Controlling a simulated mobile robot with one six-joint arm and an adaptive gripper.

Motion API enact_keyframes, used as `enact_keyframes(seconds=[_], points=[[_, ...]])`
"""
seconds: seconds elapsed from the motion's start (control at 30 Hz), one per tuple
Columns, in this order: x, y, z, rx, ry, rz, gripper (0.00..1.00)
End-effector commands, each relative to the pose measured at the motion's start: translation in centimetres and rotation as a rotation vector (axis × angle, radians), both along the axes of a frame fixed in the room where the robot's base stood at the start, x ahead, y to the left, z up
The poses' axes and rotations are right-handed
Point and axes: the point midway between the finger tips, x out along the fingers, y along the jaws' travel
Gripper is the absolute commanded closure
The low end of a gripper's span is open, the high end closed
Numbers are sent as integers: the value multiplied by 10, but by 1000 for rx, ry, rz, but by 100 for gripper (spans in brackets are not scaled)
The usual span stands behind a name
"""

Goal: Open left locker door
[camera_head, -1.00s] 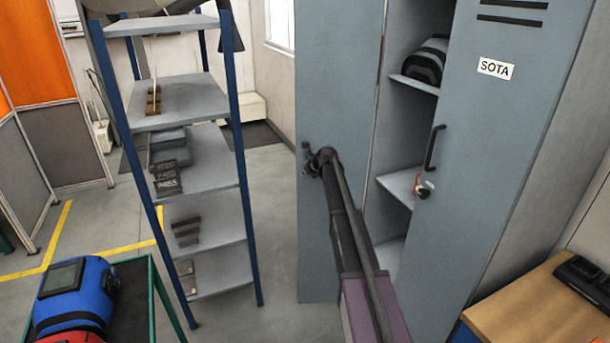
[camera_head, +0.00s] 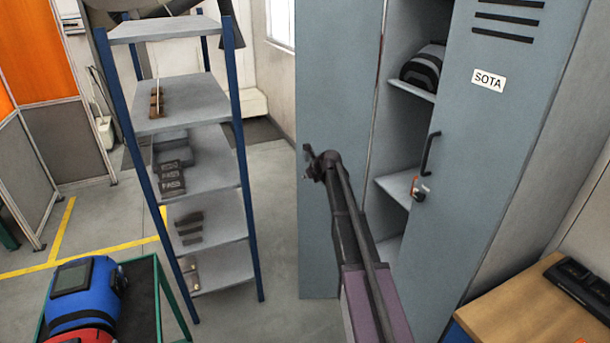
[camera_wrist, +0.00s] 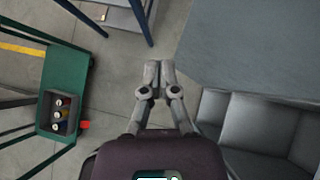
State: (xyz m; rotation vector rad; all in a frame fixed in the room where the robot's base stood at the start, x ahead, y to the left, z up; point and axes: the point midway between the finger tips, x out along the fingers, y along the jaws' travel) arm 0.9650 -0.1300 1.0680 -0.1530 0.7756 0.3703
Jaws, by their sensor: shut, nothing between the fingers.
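The left locker door (camera_head: 337,75) is a blue-grey panel that appears to stand swung open, with locker interior showing to its right. It also shows at the upper right of the wrist view (camera_wrist: 250,45). My gripper (camera_head: 310,162) is in front of this door's lower half in the head view, near its left edge. In the wrist view my gripper (camera_wrist: 158,72) has its fingers together and empty, left of the panel with a small gap. No handle shows on the left door. The right door (camera_head: 480,160), labelled SOTA, has a black handle (camera_head: 431,152) and stands partly across the locker.
A dark helmet (camera_head: 424,66) sits on a locker shelf. A blue-legged shelf rack (camera_head: 190,105) stands left of the door. A green cart (camera_head: 160,290) bears a blue welding helmet (camera_head: 85,290). A wooden desk (camera_head: 530,308) is at lower right. Some floor is clear between rack and locker.

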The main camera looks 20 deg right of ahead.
Motion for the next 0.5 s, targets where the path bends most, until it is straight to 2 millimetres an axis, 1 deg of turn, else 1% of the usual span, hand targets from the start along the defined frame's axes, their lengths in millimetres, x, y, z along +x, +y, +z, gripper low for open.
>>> enact_keyframes(seconds=[0.03, 0.2, 0.5], points=[[-6, 1, 8, 0, 0, 0, 100], [-15, 3, 17, 0, 0, 0, 100], [-21, 5, 21, 0, 0, 0, 100]])
